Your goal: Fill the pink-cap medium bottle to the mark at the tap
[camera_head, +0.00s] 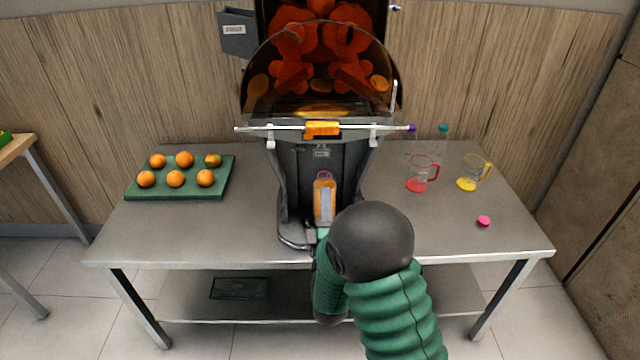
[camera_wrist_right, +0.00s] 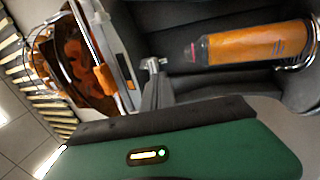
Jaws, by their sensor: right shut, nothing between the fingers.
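The medium bottle (camera_head: 325,200) stands upright at the juicer's front, filled with orange juice for most of its height. In the right wrist view the bottle (camera_wrist_right: 255,43) lies sideways in the picture, with a clear upper part and a pinkish neck; I cannot make out the mark. The metal tap (camera_wrist_right: 153,64) is close to the neck. My right gripper (camera_wrist_right: 157,92) is shut and empty, near the tap; I cannot tell whether they touch. In the head view my arm mostly hides it. The pink cap (camera_head: 484,221) lies on the table at right.
The juicer (camera_head: 300,165) stands mid-table. A green tray (camera_head: 222,186) with several oranges is at left. A red-based jug (camera_head: 418,184), a yellow-based jug (camera_head: 467,184) and clear bottles with purple and teal caps (camera_head: 443,128) stand at right.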

